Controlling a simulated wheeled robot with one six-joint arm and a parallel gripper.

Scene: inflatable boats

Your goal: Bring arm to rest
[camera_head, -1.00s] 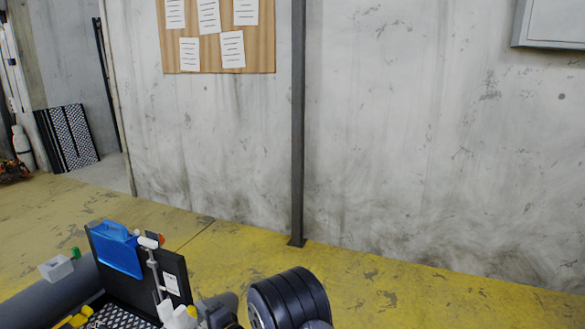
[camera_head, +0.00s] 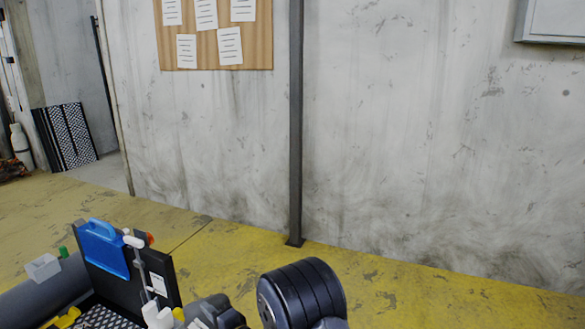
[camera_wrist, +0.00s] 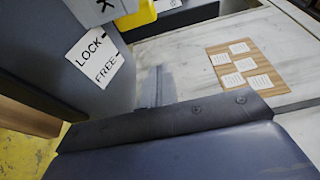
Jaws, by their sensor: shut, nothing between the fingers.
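My gripper's fingers cannot be made out in either view. In the head view, a black ribbed part of my arm (camera_head: 300,292) stands at the bottom centre, with dark grey arm parts to its left. They are right of an inflatable boat's grey tube (camera_head: 45,300) and upright black board (camera_head: 165,278). The wrist view is filled at the bottom by a smooth dark blue-grey surface (camera_wrist: 185,155) with a dark bolted strip (camera_wrist: 165,124) above it. A grey body with a LOCK/FREE label (camera_wrist: 95,57) is at upper left.
A blue case-like item (camera_head: 104,247) hangs on the black board. Behind is a grey wall (camera_head: 400,150) with a notice board (camera_head: 213,35), a dark post (camera_head: 296,130) and a grey box (camera_head: 552,22). Yellow floor (camera_head: 215,250) between boat and wall looks clear.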

